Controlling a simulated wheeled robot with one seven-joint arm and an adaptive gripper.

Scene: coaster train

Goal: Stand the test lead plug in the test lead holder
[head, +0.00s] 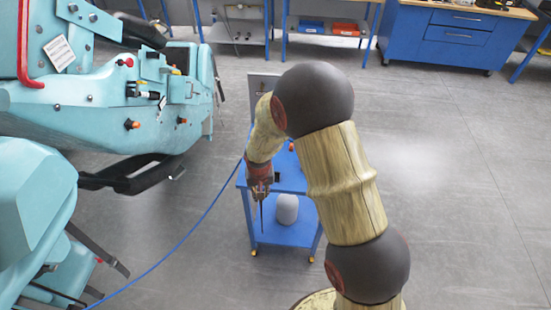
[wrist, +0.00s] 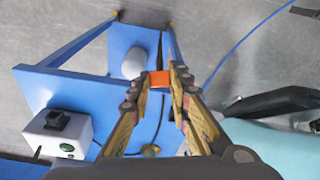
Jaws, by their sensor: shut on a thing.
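My gripper (head: 260,192) hangs over the left edge of the blue cart (head: 294,184). In the wrist view, the fingers (wrist: 160,80) are closed on an orange block-shaped piece (wrist: 160,78), which looks like the test lead plug. A thin dark part (head: 261,215) points down below the gripper in the head view. I cannot make out the test lead holder for certain; my arm hides part of the cart top.
A white box (wrist: 85,127) with a black switch and green button sits on the cart. A pale rounded object (head: 287,208) stands on its lower shelf. A blue cable (head: 185,238) crosses the floor. Teal coaster cars (head: 95,120) stand left. Floor at right is clear.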

